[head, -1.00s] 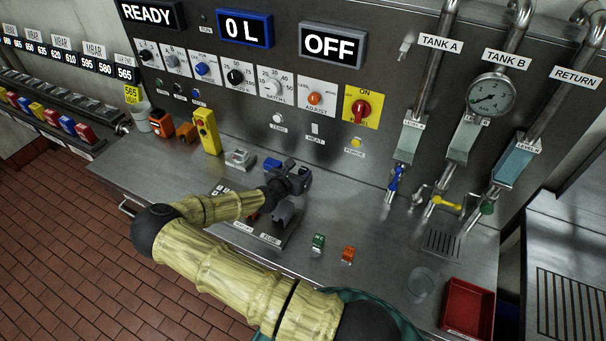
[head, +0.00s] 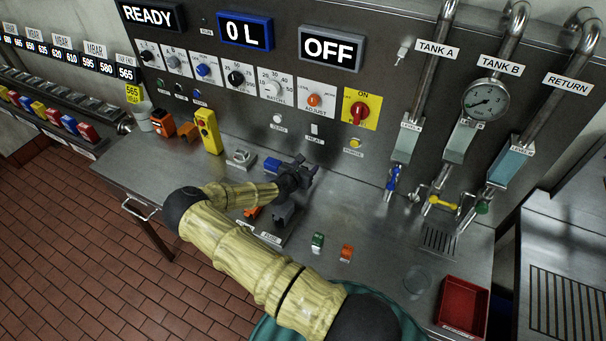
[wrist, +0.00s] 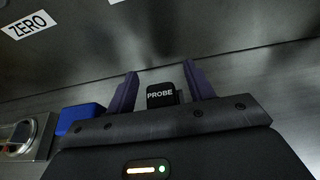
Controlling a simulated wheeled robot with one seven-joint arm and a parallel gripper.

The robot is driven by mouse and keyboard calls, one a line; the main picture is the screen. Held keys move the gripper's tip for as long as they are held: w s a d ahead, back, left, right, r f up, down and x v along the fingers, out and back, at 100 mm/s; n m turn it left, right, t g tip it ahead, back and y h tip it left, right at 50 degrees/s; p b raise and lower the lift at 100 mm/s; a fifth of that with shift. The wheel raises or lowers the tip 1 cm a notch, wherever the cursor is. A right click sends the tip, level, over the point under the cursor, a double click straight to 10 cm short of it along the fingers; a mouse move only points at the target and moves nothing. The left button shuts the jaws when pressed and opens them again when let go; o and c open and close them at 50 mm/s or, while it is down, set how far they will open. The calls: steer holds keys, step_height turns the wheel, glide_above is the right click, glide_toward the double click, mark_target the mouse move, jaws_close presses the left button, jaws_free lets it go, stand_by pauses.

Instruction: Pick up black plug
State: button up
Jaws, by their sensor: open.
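A black plug (wrist: 160,94) marked PROBE shows in the wrist view. It appears between the two purple fingers of my gripper (wrist: 160,72), with a visible gap on each side. The fingers are open and do not appear to touch it. The dark body of my gripper hides its lower part. In the head view my gripper (head: 306,170) is over the steel counter near the back panel. I cannot make out the plug there, as the gripper covers that spot.
A blue block (head: 272,165) is left of my gripper; it also shows in the wrist view (wrist: 80,117). A green block (head: 317,241) and an orange block (head: 346,253) stand in front. A red tray (head: 463,305) is at the right. The steel back panel (head: 340,175) rises close behind.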

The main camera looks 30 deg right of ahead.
steer(key=c, duration=1.1)
steer(key=shift+w+r, duration=0.15)
steer(key=shift+r, duration=0.45)
steer(key=r+b, duration=0.1)
steer(key=r, duration=0.3)
steer(key=r+b, duration=0.1)
steer(key=r, duration=0.4)
steer(key=shift+s+b, duration=0.2)
steer(key=shift+b, duration=0.2)
